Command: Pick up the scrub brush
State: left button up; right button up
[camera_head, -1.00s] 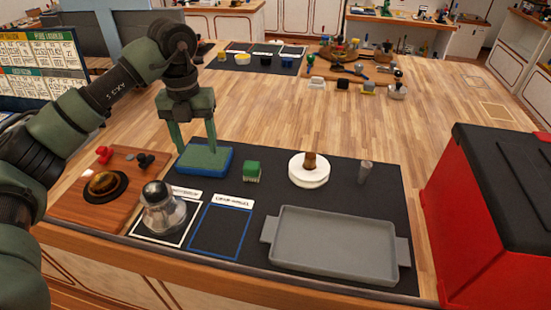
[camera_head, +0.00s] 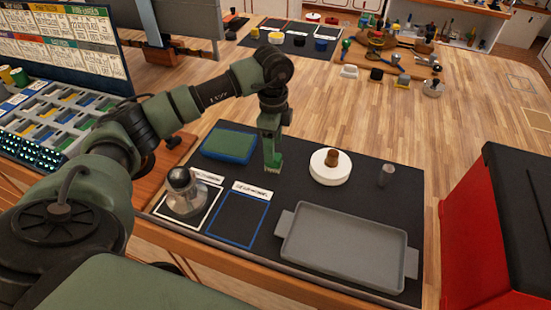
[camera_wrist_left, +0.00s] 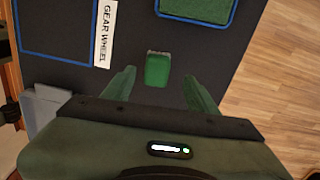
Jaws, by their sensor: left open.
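The scrub brush (camera_head: 275,167), a small green block with pale bristles, stands on the dark mat (camera_head: 300,200). My left gripper (camera_head: 270,155) points down right at the brush and hides part of it in the head view. In the left wrist view the brush (camera_wrist_left: 157,70) lies centred between the two spread fingertips of the left gripper (camera_wrist_left: 158,76), with gaps to both sides. The fingers are open and hold nothing. Whether they are at the brush's height is hard to tell. My right gripper is not in view.
A green pad in a blue tray (camera_head: 229,144) lies left of the brush. A white disc with a brown knob (camera_head: 330,170), a small grey cylinder (camera_head: 386,175) and a grey tray (camera_head: 345,250) are to the right. A silver domed object (camera_head: 182,190) stands front left.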

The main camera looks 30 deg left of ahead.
pick_arm(q)
jog(key=f+p, duration=0.1)
jog(key=f, duration=0.1)
jog(key=f+p, duration=0.1)
jog(key=shift+s+d+f, duration=0.15)
jog(key=shift+s+f, duration=0.05)
jog(key=shift+f, duration=0.75)
grip_shut()
jog(key=shift+r, duration=0.2)
notch_tip(320, 180, up, 20)
jog(key=b, duration=0.3)
jog(key=shift+f+b, duration=0.15)
jog(key=shift+b, duration=0.15)
